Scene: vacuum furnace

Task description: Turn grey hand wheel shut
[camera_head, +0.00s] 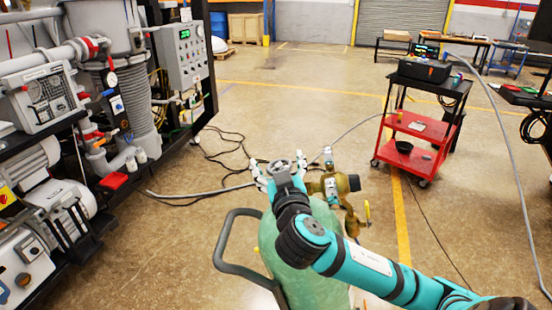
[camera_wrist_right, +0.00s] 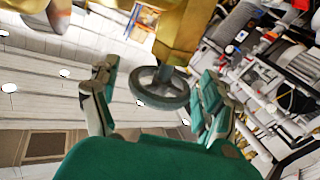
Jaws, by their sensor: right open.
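The grey hand wheel (camera_wrist_right: 160,102) shows in the right wrist view, on a short stem below a brass valve body (camera_wrist_right: 183,30). My right gripper (camera_wrist_right: 155,88) is open, with one finger on each side of the wheel. A gap shows between the wheel's rim and each finger, so it is not gripped. In the head view my right gripper (camera_head: 280,176) is above the green cylinder (camera_head: 305,262), just left of the brass valve (camera_head: 346,184). My left gripper is not in view.
The cylinder stands by a dark cart handle (camera_head: 232,268). Furnace equipment with a grey control box (camera_head: 183,55) fills the left side. A red cart (camera_head: 414,127) stands at the back right. Cables and a hose lie on the floor, which is otherwise open.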

